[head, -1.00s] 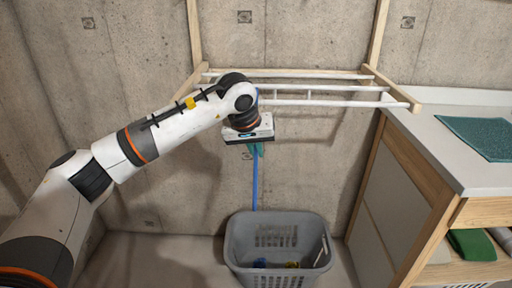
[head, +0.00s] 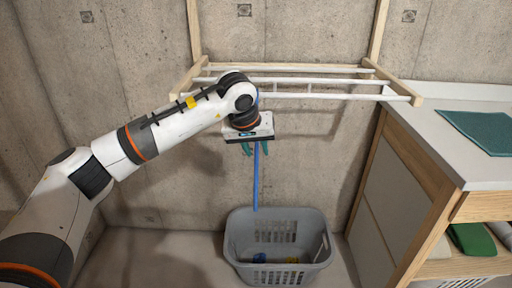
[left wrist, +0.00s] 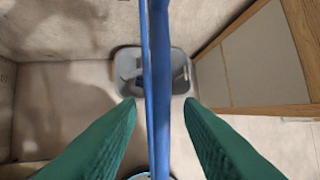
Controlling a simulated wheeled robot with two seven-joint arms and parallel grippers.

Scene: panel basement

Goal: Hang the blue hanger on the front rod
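The blue hanger (head: 256,180) is seen edge-on and hangs down below my left gripper in the head view. A bit of blue also shows above the gripper near the rods; its hook and contact with the front rod (head: 345,97) are hidden by my arm. My left gripper (head: 256,149) is just below the front rod. Its green fingers are spread apart. In the left wrist view the hanger (left wrist: 160,80) runs upright between the fingertips, with a gap on both sides. My right gripper is not in view.
The wooden wall rack (head: 190,83) has several white rods against a concrete wall. A grey laundry basket (head: 278,272) stands on the floor below. At the right is a cabinet with a white counter (head: 430,130) and a green mat (head: 485,130).

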